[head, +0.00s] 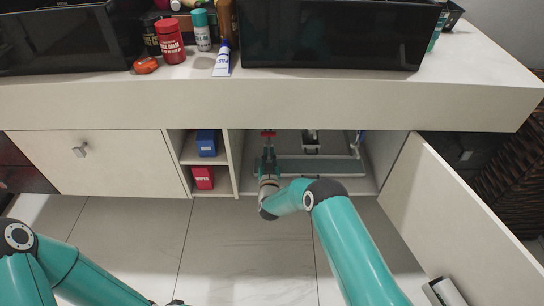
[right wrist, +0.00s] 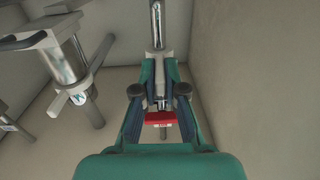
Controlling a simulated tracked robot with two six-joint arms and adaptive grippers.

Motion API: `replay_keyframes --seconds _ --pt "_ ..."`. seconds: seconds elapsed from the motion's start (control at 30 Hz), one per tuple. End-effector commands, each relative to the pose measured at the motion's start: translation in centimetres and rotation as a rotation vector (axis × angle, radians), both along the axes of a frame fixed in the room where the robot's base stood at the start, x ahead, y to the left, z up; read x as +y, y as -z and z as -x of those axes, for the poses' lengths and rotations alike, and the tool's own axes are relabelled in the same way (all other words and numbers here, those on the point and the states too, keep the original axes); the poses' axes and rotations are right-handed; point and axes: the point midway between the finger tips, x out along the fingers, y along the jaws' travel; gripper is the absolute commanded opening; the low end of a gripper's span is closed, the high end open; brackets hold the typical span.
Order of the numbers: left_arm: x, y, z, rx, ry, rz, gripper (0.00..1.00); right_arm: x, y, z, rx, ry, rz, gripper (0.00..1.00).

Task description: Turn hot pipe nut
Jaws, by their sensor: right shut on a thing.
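My right gripper (head: 268,152) reaches into the open cabinet under the counter. In the right wrist view its fingers (right wrist: 161,70) are closed around a grey fitting, the hot pipe nut (right wrist: 164,72), at the end of a shiny metal pipe (right wrist: 157,25). The nut is partly hidden between the fingers. A red handle (right wrist: 158,119) sits between the fingers, nearer the palm, and also shows in the head view (head: 268,134). My left arm comes in at the lower left; only a dark bit at the bottom edge may be its gripper.
Another metal pipe fitting (right wrist: 75,62) stands left of the gripper, with the cabinet wall (right wrist: 250,70) close on the right. The open cabinet door (head: 455,220) swings out at the right. Shelves with a blue box (head: 206,143) and red box (head: 203,178) stand left of the opening.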

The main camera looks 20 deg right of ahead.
Motion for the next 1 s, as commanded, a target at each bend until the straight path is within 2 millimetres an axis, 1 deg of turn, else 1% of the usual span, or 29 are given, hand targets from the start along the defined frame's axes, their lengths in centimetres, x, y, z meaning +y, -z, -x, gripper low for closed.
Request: replay_keyframes --seconds 0.13,0.57,0.6,0.73,0.77,1.0 --pt "-0.01 0.43 0.0 0.0 0.0 0.0 0.35 0.31 -0.16 -0.18 -0.006 0.035 0.002 0.0" --pt "0.0 0.45 0.0 0.0 0.0 0.0 0.35 0.28 -0.26 -0.2 -0.005 0.048 0.001 0.0" --pt "0.0 0.45 0.0 0.0 0.0 0.0 0.35 0.29 -0.26 -0.21 -0.005 0.048 0.001 0.12" --pt "0.0 0.45 0.0 0.0 0.0 0.0 0.35 0.27 -0.19 -0.18 -0.004 0.049 0.0 0.33" --pt "0.0 0.45 -0.01 0.0 0.0 0.0 0.35 0.27 -0.17 -0.17 -0.003 0.049 0.0 0.35" --pt "0.0 0.45 -0.01 0.0 0.0 0.0 0.35 0.25 -0.07 -0.12 -0.001 0.049 0.0 0.35"
